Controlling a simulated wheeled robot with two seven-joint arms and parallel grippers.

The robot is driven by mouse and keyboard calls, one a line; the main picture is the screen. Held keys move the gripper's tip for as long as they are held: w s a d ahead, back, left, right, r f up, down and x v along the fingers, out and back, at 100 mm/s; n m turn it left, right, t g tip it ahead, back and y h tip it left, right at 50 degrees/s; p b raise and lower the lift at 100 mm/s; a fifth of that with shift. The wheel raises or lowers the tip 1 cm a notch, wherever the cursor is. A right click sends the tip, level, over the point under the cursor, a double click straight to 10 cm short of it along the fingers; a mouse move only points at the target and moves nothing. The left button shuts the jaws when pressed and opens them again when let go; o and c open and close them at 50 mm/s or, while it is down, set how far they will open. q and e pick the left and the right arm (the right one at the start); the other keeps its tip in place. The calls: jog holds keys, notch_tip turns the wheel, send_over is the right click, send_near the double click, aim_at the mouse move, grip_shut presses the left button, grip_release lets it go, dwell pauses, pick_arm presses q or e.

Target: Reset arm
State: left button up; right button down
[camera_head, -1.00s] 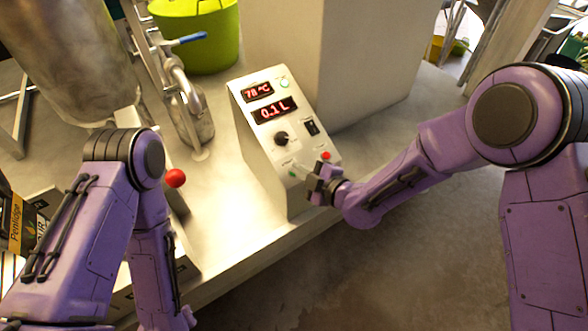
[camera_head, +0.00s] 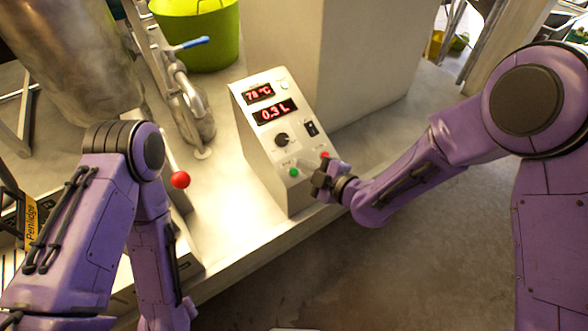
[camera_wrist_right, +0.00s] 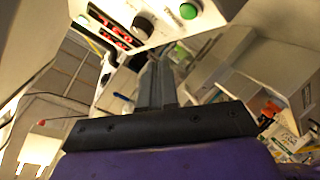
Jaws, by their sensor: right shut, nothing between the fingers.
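A sloped control box (camera_head: 270,130) stands on the pale bench in the head view. Its displays read 78 °C and 0.3 L. It has a black knob (camera_head: 282,139), a black switch (camera_head: 311,128), a green button (camera_head: 293,172) and a red button (camera_head: 325,155). My right gripper (camera_head: 322,175) is in front of the box's lower right edge, near the two buttons. In the right wrist view its fingers (camera_wrist_right: 158,80) are together and empty, with the green button (camera_wrist_right: 189,11) above them. My left arm hangs at the left; its gripper is out of frame.
A red-ball lever (camera_head: 180,180) rises between my left arm and the box. A metal spout with a blue handle (camera_head: 192,42), a large metal tank (camera_head: 70,50) and a green bucket (camera_head: 205,35) stand behind. Open floor lies at the lower right.

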dwell(0.7)
jog(key=s+d+f+m+g+h+b, duration=0.1)
jog(key=s+d+f+m+h, duration=0.3)
jog(key=d+f+m, duration=0.5)
jog(key=s+d+f+m+h+b, duration=0.1)
jog(key=s+d+f+m+h, duration=0.35)
jog(key=d+f+m, duration=0.5)
jog(key=s+d+f+m+g+h+b, duration=0.1)
jog(key=s+d+f, duration=0.4)
jog(key=s, duration=0.5)
jog(key=s+d+f+m+g+h+b, duration=0.2)
jog(key=s+d+f+m+g+h, duration=0.2)
jog(key=s, duration=0.7)
jog(key=shift+s+d+f+m+g, duration=0.35)
jog(key=shift+d+m+g, duration=0.35)
jog(key=shift+m, duration=0.45)
